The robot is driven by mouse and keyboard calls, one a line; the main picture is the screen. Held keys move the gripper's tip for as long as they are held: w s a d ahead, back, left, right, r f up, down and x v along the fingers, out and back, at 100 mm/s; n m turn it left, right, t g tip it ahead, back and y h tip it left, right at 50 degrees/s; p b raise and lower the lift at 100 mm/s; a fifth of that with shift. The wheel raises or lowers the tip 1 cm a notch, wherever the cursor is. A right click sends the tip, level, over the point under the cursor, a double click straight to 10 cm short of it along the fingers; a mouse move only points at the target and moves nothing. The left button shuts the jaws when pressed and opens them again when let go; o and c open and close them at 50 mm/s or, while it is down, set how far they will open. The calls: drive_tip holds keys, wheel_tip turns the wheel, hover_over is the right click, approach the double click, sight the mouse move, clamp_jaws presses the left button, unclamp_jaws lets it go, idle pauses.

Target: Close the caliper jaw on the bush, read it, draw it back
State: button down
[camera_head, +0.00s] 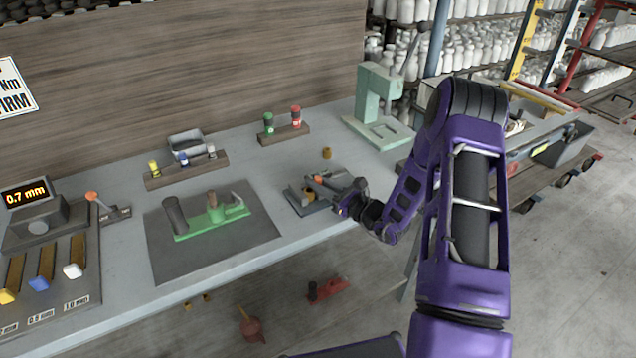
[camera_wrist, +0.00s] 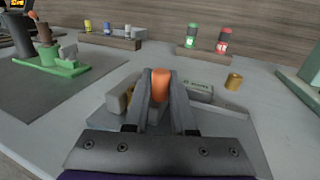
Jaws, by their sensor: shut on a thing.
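The caliper (camera_head: 300,207) is a grey fixture near the bench's front edge, with an orange knob (camera_head: 318,179) on its sliding part. In the wrist view the orange knob (camera_wrist: 161,84) stands between the two fingers. My gripper (camera_wrist: 160,92) is shut on it. A brass-coloured bush (camera_head: 308,195) sits in the caliper, left of my fingers; in the wrist view it is mostly hidden behind the left finger. I cannot tell whether the jaw touches it. A grey block with small lettering (camera_wrist: 198,90), too small to read, is right of the fingers.
Another brass bush (camera_head: 327,153) stands loose behind the caliper. A green fixture (camera_head: 213,214) lies on a dark mat to the left. A rack with green and red bottles (camera_head: 284,134) and a pale green stand (camera_head: 376,125) are behind. A display (camera_head: 25,193) at far left reads 0.7 mm.

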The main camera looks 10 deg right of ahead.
drive_tip(key=shift+d, duration=0.15)
drive_tip(key=shift+w+d+b, duration=0.2)
drive_tip(key=shift+d+b, duration=0.1)
drive_tip(key=shift+d, duration=0.3)
drive_tip(key=shift+w+d+b, duration=0.2)
drive_tip(key=shift+d+b, duration=0.05)
drive_tip(key=shift+d, duration=0.35)
drive_tip(key=c, duration=0.7)
unclamp_jaws()
drive_tip(key=shift+a, duration=0.1)
drive_tip(key=shift+c, duration=0.2)
drive_tip(key=v, duration=1.7)
drive_tip(key=shift+s, duration=0.2)
drive_tip(key=shift+w, duration=0.1)
